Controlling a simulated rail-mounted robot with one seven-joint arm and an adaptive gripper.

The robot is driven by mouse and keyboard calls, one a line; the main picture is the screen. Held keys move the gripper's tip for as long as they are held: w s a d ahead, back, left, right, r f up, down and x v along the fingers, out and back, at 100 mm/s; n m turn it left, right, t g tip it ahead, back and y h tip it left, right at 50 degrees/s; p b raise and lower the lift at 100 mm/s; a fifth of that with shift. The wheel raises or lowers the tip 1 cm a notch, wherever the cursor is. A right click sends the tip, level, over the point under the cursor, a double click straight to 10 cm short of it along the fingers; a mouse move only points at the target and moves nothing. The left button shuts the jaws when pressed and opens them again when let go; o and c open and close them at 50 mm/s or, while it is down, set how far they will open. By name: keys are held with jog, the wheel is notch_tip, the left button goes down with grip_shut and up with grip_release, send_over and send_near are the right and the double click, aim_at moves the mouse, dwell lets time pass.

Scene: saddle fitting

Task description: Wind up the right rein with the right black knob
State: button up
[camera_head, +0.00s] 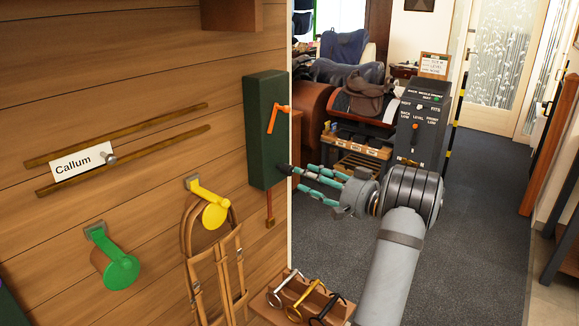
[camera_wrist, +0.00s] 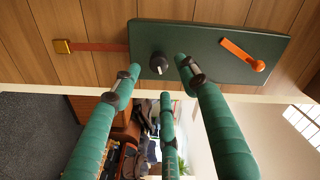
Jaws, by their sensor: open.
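A dark green box (camera_head: 262,140) is fixed to the wooden wall, with an orange lever (camera_head: 276,118) near its top. A reddish-brown rein (camera_head: 268,203) hangs from its lower end, with a brass-coloured end piece (camera_head: 270,223). In the wrist view, the black knob (camera_wrist: 158,65) with a white mark sits on the box's face near the rein. My gripper (camera_head: 301,176) is open, with its green fingers pointing at the lower part of the box. In the wrist view, the knob lies between two fingertips of my gripper (camera_wrist: 159,73), with a third finger below. Contact cannot be told.
Left along the wall are a yellow hook (camera_head: 212,208) with straps, a green hook (camera_head: 120,268) and a Callum label (camera_head: 82,163). A wooden tray (camera_head: 262,306) with several bits is below. A dark switch panel (camera_head: 421,120) stands behind my arm. Grey floor (camera_head: 480,200) is clear at right.

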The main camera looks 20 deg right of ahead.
aim_at(292, 170)
jog(key=p+x, duration=0.2)
jog(key=x, duration=0.3)
jog(key=shift+w+a+r, duration=0.15)
jog(key=shift+w+a, duration=0.05)
jog(key=shift+w, duration=0.1)
jog(key=shift+w+a+p, duration=0.3)
jog(key=shift+w+p, duration=0.05)
jog(key=shift+w, duration=0.2)
jog(key=shift+c, duration=1)
grip_shut()
